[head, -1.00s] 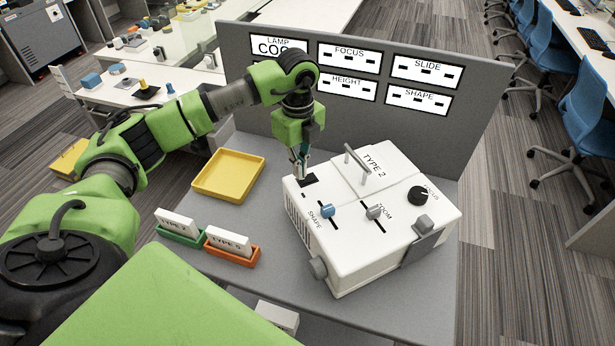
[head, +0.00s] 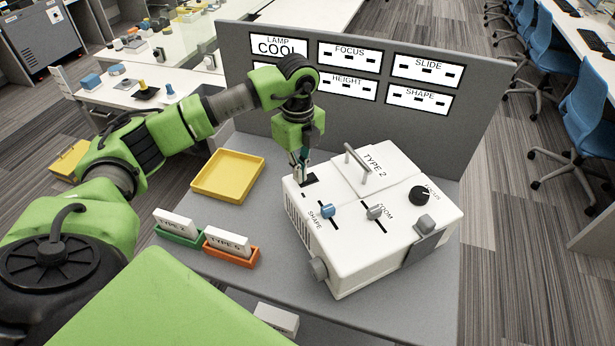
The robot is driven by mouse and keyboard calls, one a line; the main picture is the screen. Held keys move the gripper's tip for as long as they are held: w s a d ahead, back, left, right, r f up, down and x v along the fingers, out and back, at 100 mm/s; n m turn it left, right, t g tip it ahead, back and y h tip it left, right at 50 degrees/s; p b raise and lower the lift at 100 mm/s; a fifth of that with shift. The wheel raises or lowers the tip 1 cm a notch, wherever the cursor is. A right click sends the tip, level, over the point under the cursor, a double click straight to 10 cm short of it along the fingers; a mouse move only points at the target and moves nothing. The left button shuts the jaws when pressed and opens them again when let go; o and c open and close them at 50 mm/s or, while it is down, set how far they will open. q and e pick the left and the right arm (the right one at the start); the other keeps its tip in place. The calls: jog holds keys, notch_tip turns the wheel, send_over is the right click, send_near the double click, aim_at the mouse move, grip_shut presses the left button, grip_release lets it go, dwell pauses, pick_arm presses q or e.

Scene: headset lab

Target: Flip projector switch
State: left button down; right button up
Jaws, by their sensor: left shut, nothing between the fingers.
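The white projector (head: 345,262) labelled "TYPE 2" stands on the grey desk. A dark switch plate (head: 309,180) lies at its back left top corner. My left gripper (head: 304,178) is shut and empty, pointing down with its tips at this plate; it hides the switch itself, and I cannot tell whether they touch. The projector top also has a blue SHAPE slider (head: 327,211), a grey ZOOM slider (head: 375,212) and a black FOCUS knob (head: 418,196). My right gripper is out of view.
A grey panel (head: 480,110) with several displays stands behind the projector; the LAMP display (head: 279,45) reads "COOL". An empty yellow tray (head: 205,196), a green holder (head: 178,236) and an orange holder (head: 232,257) with white cards are on the left.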

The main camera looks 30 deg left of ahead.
pick_arm(q)
jog(key=shift+r+p, duration=2.35)
jog(key=shift+r, duration=1.1)
jog(key=shift+s+f, duration=0.1)
jog(key=shift+f, duration=0.05)
